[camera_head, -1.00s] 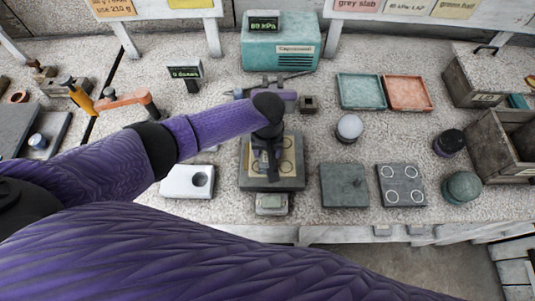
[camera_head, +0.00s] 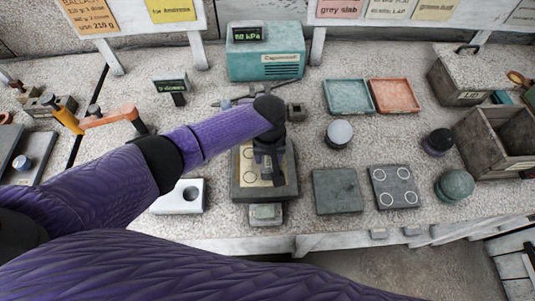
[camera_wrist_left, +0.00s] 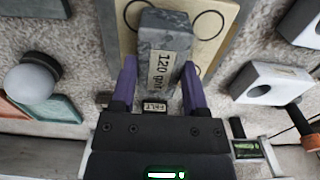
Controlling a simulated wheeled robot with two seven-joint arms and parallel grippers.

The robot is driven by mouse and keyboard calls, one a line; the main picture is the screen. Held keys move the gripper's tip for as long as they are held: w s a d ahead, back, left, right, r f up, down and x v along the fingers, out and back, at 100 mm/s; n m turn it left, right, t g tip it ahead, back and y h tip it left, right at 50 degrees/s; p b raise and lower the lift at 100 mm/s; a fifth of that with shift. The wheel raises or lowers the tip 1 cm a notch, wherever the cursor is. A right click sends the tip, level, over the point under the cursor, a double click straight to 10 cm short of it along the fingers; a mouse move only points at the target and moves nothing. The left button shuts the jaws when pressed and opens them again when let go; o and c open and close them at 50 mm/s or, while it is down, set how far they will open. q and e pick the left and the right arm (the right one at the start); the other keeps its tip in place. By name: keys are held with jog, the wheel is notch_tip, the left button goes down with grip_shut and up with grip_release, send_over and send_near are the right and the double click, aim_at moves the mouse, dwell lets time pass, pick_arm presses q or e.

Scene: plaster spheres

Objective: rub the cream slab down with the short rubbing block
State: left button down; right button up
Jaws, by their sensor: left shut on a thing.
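The cream slab (camera_head: 247,163), marked with ring outlines, lies on a dark plate (camera_head: 240,193) at the middle of the bench; it shows in the left wrist view (camera_wrist_left: 228,18). My left gripper (camera_head: 268,172) is over its right part, pointing down, and hides some of it. In the left wrist view the gripper (camera_wrist_left: 160,75) is shut on a grey rubbing block (camera_wrist_left: 165,40) labelled 120 grit. A small FELT label (camera_wrist_left: 154,106) shows between the fingers. I cannot tell whether the block touches the slab. My right gripper is not in view.
A grey slab (camera_head: 338,191) and a ringed dark slab (camera_head: 395,187) lie to the right. A white block with a hole (camera_head: 180,197) lies to the left. Round-topped pieces (camera_head: 339,134), trays (camera_head: 348,97) and a teal machine (camera_head: 265,65) stand around.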

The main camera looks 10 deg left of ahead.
pick_arm(q)
jog(key=shift+f+b, duration=0.5)
jog(key=shift+f, duration=0.1)
